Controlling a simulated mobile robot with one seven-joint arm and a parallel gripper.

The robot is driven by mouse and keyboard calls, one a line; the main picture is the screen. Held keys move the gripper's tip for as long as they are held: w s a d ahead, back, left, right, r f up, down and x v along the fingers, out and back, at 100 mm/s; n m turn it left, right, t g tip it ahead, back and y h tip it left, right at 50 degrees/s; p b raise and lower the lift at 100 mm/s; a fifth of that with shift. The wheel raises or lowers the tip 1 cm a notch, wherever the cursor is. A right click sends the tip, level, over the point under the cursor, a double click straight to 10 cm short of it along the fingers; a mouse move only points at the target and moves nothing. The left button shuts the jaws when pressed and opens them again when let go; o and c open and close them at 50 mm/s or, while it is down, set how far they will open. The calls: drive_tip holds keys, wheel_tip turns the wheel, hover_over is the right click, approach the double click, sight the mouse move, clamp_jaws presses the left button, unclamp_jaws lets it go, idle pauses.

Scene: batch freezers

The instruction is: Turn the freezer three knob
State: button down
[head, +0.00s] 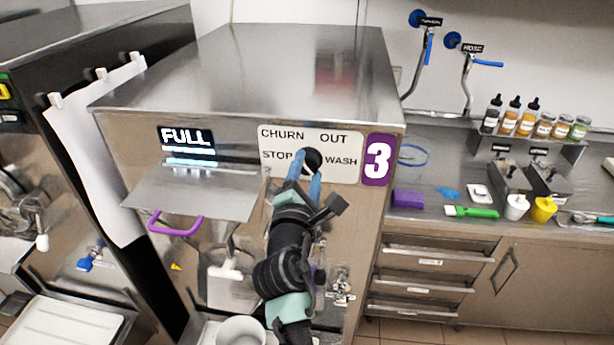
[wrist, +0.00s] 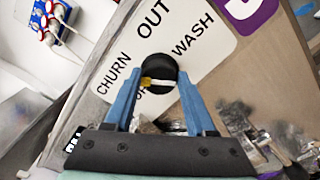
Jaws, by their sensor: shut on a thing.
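The freezer three knob (head: 313,158) is black and round. It sits on a white label plate (head: 340,140) marked CHURN, OUT, STOP and WASH, left of a purple 3 sign (head: 378,160). My gripper (head: 305,168) has its blue fingers shut on the knob, one on each side. In the wrist view the knob (wrist: 158,70) sits between the fingertips of my gripper (wrist: 158,82). A white mark with a yellow end shows across the knob's lower part. The word STOP is mostly hidden there by the knob and a finger.
A lit FULL display (head: 187,140) and a tilted metal flap (head: 195,190) with a purple handle (head: 175,224) are left of my arm. A white pot (head: 240,330) stands below. Bottles and cups line the counter (head: 430,205) at right.

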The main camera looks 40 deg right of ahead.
drive_tip(key=m+b, duration=0.1)
drive_tip(key=m, duration=0.1)
drive_tip(key=m+b, duration=0.1)
drive_tip(key=m, duration=0.1)
drive_tip(key=m+b, duration=0.2)
drive_tip(key=shift+f+m, duration=0.3)
drive_tip(key=shift+f, duration=0.1)
drive_tip(key=m+b, duration=0.5)
drive_tip(key=m, duration=0.1)
drive_tip(key=shift+f, duration=0.1)
drive_tip(key=m+b, duration=0.3)
drive_tip(key=m, duration=0.1)
drive_tip(key=m+b, duration=0.2)
drive_tip(key=m, duration=0.1)
drive_tip(key=shift+w+a+f+m+b, duration=0.1)
drive_tip(key=shift+m+b, duration=0.2)
drive_tip(key=shift+b, duration=0.1)
drive_tip(key=m+b, duration=0.3)
drive_tip(key=m, duration=0.1)
drive_tip(key=shift+m, duration=0.4)
drive_tip(key=shift+r, duration=0.2)
drive_tip(key=shift+c, duration=1.2)
unclamp_jaws()
